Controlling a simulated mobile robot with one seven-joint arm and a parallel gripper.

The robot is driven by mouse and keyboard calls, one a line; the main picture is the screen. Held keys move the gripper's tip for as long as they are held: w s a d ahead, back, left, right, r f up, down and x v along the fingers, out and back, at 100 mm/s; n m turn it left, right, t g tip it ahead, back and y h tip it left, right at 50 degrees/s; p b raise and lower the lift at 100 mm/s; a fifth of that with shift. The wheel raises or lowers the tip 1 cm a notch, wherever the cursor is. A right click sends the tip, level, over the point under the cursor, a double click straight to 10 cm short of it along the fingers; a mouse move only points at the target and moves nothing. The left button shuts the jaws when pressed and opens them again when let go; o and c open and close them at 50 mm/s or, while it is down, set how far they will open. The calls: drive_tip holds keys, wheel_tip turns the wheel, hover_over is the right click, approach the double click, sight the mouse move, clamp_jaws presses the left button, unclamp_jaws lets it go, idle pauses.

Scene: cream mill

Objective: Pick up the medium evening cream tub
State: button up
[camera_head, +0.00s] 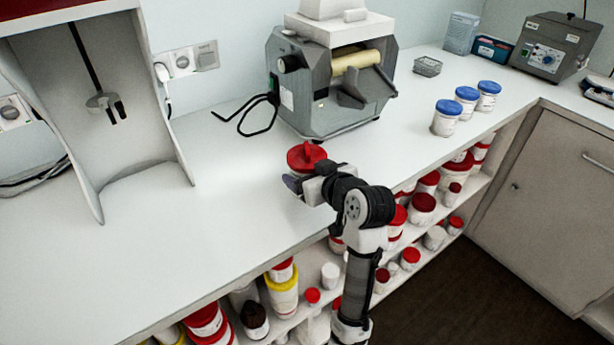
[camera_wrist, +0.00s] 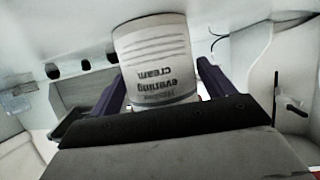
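The evening cream tub (camera_wrist: 155,60) is white with grey print. In the wrist view it shows upside down, label facing me, between the two dark purple fingers of my gripper (camera_wrist: 160,75). The fingertips lie close along both sides; whether both press on it I cannot tell. The end nearest my palm is hidden. In the head view the tub's red lid (camera_head: 307,157) shows above my gripper (camera_head: 293,184), near the front edge of the counter, before the mill. Most of the tub's body is hidden there. I cannot tell whether it rests on the counter.
The grey mill (camera_head: 335,85) stands behind the tub. Several blue-lidded tubs (camera_head: 446,119) stand to the right on the counter (camera_head: 240,215). A white hood (camera_head: 95,120) is at left. Shelves below hold several red- and yellow-lidded containers (camera_head: 283,295). The counter left of my gripper is clear.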

drive_tip(key=shift+r, duration=0.1)
drive_tip(key=c, duration=0.9)
